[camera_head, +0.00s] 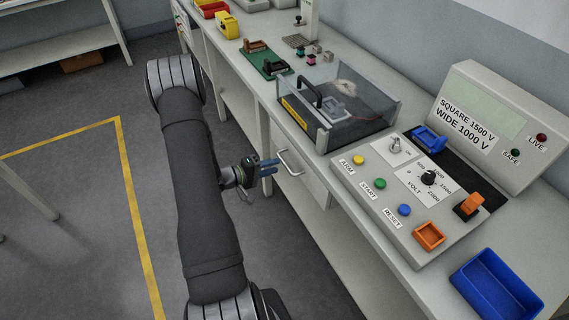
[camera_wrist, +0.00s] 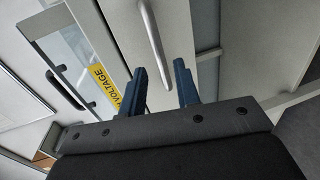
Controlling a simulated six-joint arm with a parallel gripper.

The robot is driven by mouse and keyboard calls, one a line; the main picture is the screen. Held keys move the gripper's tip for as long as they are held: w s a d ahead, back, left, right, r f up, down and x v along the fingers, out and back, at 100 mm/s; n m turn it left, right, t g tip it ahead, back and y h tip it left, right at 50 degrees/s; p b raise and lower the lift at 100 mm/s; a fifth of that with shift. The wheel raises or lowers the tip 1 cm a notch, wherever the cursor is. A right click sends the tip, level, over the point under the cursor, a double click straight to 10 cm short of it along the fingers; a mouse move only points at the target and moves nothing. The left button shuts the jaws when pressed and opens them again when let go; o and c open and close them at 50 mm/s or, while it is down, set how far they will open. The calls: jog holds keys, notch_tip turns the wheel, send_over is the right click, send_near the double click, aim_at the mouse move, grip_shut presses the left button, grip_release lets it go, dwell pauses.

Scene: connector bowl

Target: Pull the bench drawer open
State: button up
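The bench drawer (camera_head: 309,183) is a light grey front under the worktop. Its silver bar handle (camera_head: 289,164) stands out from it, and the drawer looks shut. My gripper (camera_head: 270,167) is just left of the handle in the head view, its blue fingers pointing at it. The handle (camera_wrist: 154,40) shows beyond the fingertips, nearly in line with the gap. I see no contact between fingers and handle.
A clear-walled box (camera_head: 335,105) with a black handle stands on the bench above the drawer. A control panel (camera_head: 405,190) with coloured buttons and a blue bin (camera_head: 495,285) are to the right.

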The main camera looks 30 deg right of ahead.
aim_at(284, 162)
jog(key=shift+x, duration=2.7)
grip_shut()
